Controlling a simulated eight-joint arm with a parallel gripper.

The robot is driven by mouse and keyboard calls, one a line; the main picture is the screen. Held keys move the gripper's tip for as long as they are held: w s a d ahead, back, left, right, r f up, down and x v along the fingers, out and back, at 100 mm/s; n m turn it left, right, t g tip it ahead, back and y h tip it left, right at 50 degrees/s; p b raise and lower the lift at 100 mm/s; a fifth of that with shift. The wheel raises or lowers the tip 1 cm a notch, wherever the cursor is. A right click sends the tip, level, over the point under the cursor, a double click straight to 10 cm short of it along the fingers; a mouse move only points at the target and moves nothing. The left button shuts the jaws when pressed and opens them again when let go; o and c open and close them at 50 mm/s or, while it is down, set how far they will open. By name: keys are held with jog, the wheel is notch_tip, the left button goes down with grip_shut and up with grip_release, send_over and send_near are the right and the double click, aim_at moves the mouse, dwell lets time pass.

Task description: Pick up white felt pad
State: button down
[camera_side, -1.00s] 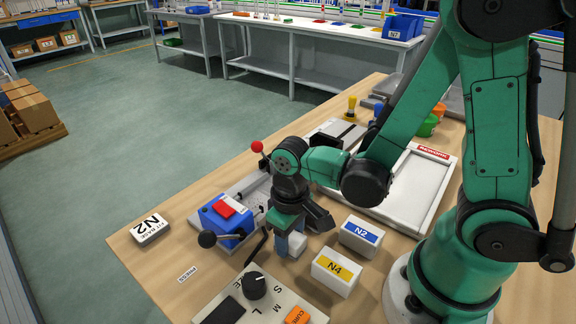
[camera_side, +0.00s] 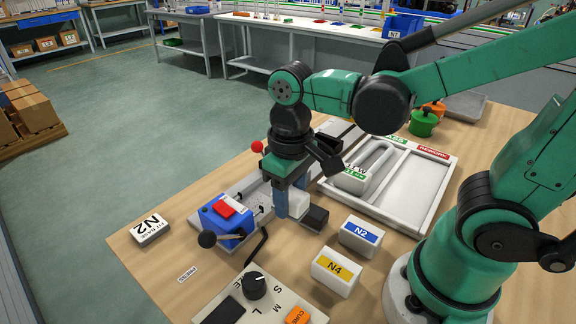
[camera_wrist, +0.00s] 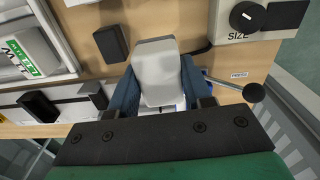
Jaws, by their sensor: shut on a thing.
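The white felt pad (camera_side: 298,204) is a pale block with rounded edges, held between the blue fingers of my gripper (camera_side: 289,203). In the wrist view the pad (camera_wrist: 155,72) sits between the two blue fingers of my gripper (camera_wrist: 157,88), one on each side. The gripper is shut on it and points down. The pad appears to be above the table, but the exact gap below it is hard to tell. The fingers hide part of its sides.
A small black block (camera_side: 316,218) lies right of the pad. White blocks N2 (camera_side: 361,236) and N4 (camera_side: 335,272) stand in front. A compartmented tray (camera_side: 425,190) lies at right.

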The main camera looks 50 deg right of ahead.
aim_at(290, 193)
notch_tip(290, 193, up, 10)
jog(key=shift+r, duration=0.2)
jog(key=c, duration=0.9)
grip_release()
jog(key=shift+c, duration=0.2)
grip_shut()
